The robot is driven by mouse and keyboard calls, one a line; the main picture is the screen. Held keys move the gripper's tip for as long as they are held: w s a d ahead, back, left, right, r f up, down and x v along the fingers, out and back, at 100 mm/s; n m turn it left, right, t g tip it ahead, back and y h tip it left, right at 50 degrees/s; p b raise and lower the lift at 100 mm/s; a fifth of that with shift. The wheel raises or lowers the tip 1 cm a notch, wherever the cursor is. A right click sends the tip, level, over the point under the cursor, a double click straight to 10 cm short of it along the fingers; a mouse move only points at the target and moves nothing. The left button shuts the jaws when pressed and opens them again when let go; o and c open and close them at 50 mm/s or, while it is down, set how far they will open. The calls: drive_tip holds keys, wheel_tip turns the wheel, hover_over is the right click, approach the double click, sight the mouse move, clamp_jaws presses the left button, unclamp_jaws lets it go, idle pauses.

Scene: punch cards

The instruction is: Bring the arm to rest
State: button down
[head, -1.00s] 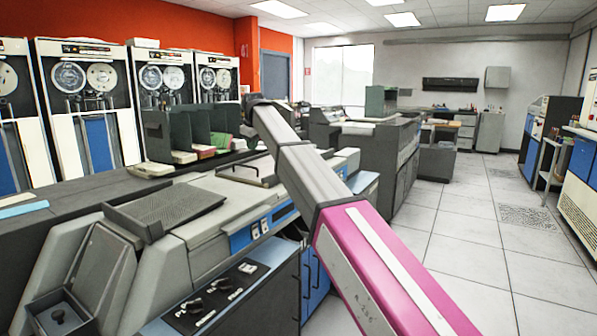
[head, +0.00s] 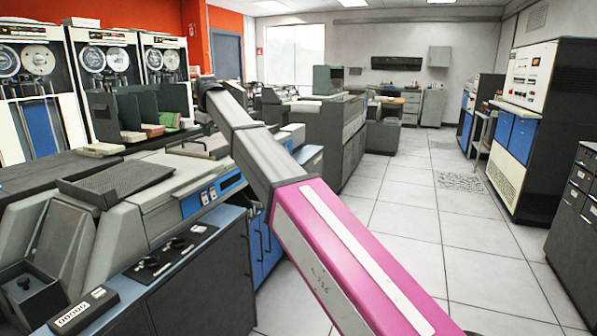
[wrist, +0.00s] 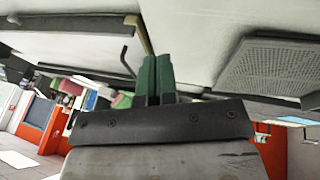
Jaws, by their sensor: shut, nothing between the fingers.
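My arm, pink near me and dark grey farther out, reaches up and left across the head view, over a grey and blue card machine (head: 165,200). The far end of its grey part is bent, and my gripper is hidden in that view. In the wrist view my gripper (wrist: 155,60) shows as two green fingers side by side, shut, with nothing seen between them. The wrist picture is upside down. The machine's pale top and its dark grille tray (wrist: 270,65) fill its upper part; the tray also shows in the head view (head: 118,182). I cannot tell the fingers' distance from the machine.
Tape drives (head: 100,60) line the left wall. Card bins with dark dividers (head: 140,115) stand behind the machine. A tall console (head: 535,110) and a dark drawer cabinet (head: 578,215) stand at right. The tiled floor (head: 420,230) between is clear.

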drive_tip(key=s+d+f+m+g+h, duration=0.1)
drive_tip(key=s+d+f+m, duration=0.2)
drive_tip(key=d+f, duration=1.25)
drive_tip(key=s+d+f+m+g+h, duration=0.1)
drive_tip(key=s+d+f+m, duration=0.25)
drive_tip(key=d+f, duration=1.2)
drive_tip(key=s+d+f+m+g, duration=0.2)
drive_tip(key=s+d+f+m, duration=0.5)
drive_tip(key=s+d+f, duration=1.2)
drive_tip(key=s+d, duration=0.3)
drive_tip(key=shift+f+m, duration=0.25)
drive_tip(key=shift+m, duration=0.1)
